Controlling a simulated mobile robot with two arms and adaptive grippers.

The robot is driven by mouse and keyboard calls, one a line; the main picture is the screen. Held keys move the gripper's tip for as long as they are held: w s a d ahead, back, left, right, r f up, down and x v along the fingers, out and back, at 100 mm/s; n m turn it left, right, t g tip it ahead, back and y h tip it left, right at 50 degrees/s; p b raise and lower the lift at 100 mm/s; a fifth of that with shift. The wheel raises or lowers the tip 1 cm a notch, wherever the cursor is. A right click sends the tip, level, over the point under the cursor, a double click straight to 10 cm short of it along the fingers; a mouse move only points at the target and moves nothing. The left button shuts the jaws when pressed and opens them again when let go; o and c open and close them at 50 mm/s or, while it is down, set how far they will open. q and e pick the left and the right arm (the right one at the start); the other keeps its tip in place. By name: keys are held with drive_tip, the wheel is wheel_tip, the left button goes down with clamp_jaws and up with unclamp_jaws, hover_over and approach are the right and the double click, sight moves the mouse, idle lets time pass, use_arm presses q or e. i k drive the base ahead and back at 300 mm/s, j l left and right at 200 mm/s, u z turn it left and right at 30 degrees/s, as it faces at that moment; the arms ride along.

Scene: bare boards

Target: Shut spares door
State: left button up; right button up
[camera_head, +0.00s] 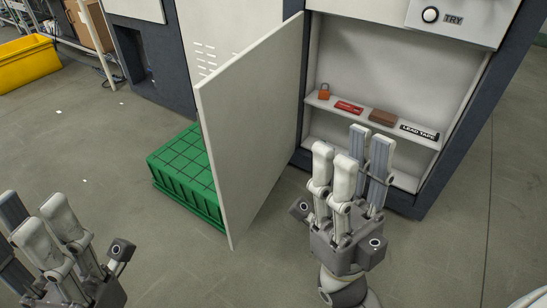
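The pale spares door (255,120) stands wide open in the head view. It is hinged at the left side of a cabinet compartment (385,70), and its free edge swings out toward me on the left. My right gripper (351,160) is in front of the compartment, right of the door and apart from it in the picture. Its fingers are spread and hold nothing. My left gripper (40,225) is at the lower left, well left of the door, partly cut off by the frame edge. Its fingers look apart and empty.
A shelf inside holds an orange padlock (324,91), a red item (349,107), a brown block (383,118) and a dark "LEAD TAPE" box (420,132). A green crate (185,165) stands on the floor behind the door. A yellow bin (25,62) is far left. The floor between is mostly clear.

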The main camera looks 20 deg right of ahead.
sight(246, 115)
drive_tip(key=k+z, duration=0.35)
drive_tip(key=k+l+z, duration=0.1)
drive_tip(key=z, duration=0.25)
drive_tip(key=k+l+z, duration=0.15)
drive_tip(key=z, duration=0.2)
drive_tip(key=i+j+z, duration=0.15)
drive_tip(key=j, duration=0.25)
drive_tip(key=i+j+z, duration=0.15)
drive_tip(key=j, duration=0.3)
drive_tip(key=j+z, duration=0.15)
drive_tip(key=j, duration=0.25)
drive_tip(key=i+j+z, duration=0.15)
drive_tip(key=j, duration=0.3)
drive_tip(key=i+j, duration=0.1)
drive_tip(key=j, duration=0.85)
drive_tip(key=i+j, duration=0.15)
drive_tip(key=j, duration=0.35)
